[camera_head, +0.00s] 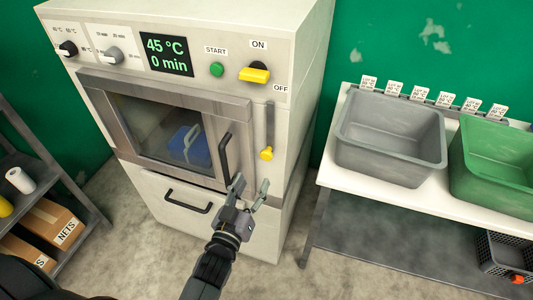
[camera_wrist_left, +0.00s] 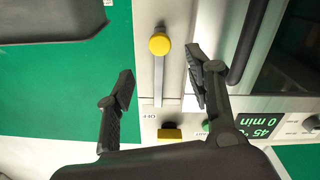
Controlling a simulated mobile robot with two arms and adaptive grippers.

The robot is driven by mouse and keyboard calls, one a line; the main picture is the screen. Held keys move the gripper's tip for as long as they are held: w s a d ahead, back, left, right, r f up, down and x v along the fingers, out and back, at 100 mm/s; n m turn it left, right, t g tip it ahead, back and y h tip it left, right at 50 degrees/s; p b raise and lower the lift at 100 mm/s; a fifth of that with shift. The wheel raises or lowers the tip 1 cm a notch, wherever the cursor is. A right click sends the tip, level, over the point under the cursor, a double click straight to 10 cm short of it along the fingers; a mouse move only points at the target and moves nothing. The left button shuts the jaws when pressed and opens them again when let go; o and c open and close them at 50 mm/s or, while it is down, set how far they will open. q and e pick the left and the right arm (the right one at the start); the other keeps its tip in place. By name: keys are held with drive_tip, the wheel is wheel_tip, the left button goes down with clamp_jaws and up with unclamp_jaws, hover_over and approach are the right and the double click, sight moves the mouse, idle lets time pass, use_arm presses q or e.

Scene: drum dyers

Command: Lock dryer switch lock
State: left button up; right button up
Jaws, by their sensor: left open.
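The dryer's switch lock is a yellow round knob (camera_head: 267,153) at the lower end of a thin metal bar (camera_head: 270,122), right of the door. The yellow power switch (camera_head: 255,75) sits higher, between ON and OFF labels; I cannot tell its setting for sure. My left gripper (camera_head: 251,185) is open and empty, below the knob in the head view. In the left wrist view the knob (camera_wrist_left: 159,44) appears between the spread fingers (camera_wrist_left: 160,70), just beyond their tips, with no visible contact. The switch also shows there (camera_wrist_left: 170,132). My right gripper is out of view.
The dryer door (camera_head: 165,130) is shut, with a blue item behind its glass. Its dark handle (camera_head: 224,158) is close left of my gripper. A display (camera_head: 166,54) reads 45 °C, 0 min. A table with grey (camera_head: 390,140) and green (camera_head: 495,165) tubs stands right.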

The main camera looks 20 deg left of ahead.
sight(266, 157)
use_arm(q)
drive_tip(key=w, duration=0.5)
drive_tip(key=w+p, duration=0.1)
drive_tip(key=w, duration=0.3)
drive_tip(key=shift+w+d, duration=0.2)
drive_tip(key=shift+w, duration=0.2)
drive_tip(key=shift+w+p, duration=0.3)
drive_tip(key=shift+w, duration=0.45)
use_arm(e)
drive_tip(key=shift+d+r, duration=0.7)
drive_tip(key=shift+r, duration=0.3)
use_arm(q)
clamp_jaws()
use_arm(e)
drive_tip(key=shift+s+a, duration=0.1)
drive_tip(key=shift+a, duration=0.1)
